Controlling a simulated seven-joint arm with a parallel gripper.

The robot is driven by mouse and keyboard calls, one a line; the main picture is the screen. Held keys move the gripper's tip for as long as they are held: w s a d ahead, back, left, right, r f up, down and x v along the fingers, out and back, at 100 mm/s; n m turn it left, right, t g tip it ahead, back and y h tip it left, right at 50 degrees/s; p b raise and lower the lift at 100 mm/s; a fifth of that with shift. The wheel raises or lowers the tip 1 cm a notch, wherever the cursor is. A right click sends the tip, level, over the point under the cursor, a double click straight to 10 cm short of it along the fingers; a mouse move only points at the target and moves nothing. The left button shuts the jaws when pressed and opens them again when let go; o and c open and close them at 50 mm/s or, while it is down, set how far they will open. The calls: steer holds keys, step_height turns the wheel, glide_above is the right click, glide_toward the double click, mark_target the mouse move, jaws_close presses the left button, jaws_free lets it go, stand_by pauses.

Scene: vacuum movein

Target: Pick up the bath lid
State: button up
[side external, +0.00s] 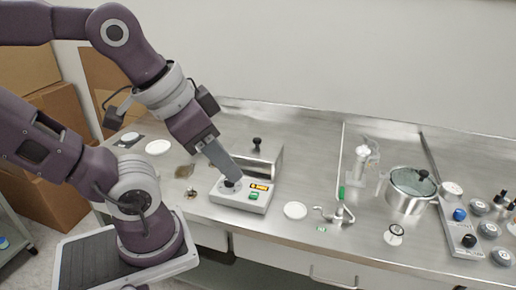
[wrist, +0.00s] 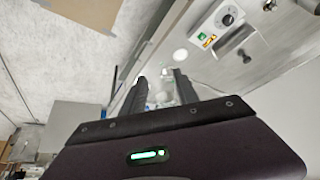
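A steel box (side external: 267,167) with a black knob (side external: 257,142) on top stands behind a white control unit (side external: 238,201). A round steel pot (side external: 405,202) with a glass lid (side external: 409,181) and dark knob stands farther right. I cannot tell for certain which top is the bath lid. My gripper (side external: 234,177) slants down in front of the steel box and overlaps the control unit in the side view; contact is unclear. In the wrist view my gripper (wrist: 160,77) has its two fingers apart, with nothing held between them. The control unit (wrist: 222,24) shows there at top right.
White discs (side external: 295,210) lie on the steel bench, also at its left end. A clamp with a green part (side external: 341,193) and glassware (side external: 365,158) stand right of centre. A panel (side external: 461,224) with several knobs is at the far right. Boxes stand at left.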

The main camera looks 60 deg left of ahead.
mark_target(257, 140)
steer(key=shift+o, duration=1.3)
steer(key=w+a+f+m+g+y, duration=0.2)
steer(key=a+f+m+g+y, duration=0.15)
steer(key=a, duration=0.45)
steer(key=w+a+f+m+g+y, duration=0.1)
steer(key=a+f+m+g+y, duration=0.3)
steer(key=a, duration=0.5)
steer(key=w+a+f+m+t+y, duration=0.1)
steer(key=w+a+f+m+t, duration=0.1)
steer(key=w+m, duration=0.3)
steer(key=w+a+f+m+t+y, duration=0.2)
steer(key=w+f+m, duration=0.1)
steer(key=w+m, duration=0.1)
steer(key=w+a+f+m+t+y, duration=0.2)
steer(key=w+m, duration=0.3)
steer(key=w, duration=0.1)
steer(key=shift+a+f+m+t, duration=0.15)
steer(key=shift+f+m+t, duration=0.2)
steer(key=shift+t, duration=0.3)
steer(key=x, duration=0.7)
steer(key=shift+w+f, duration=0.15)
steer(key=shift+w, duration=0.05)
jaws_close()
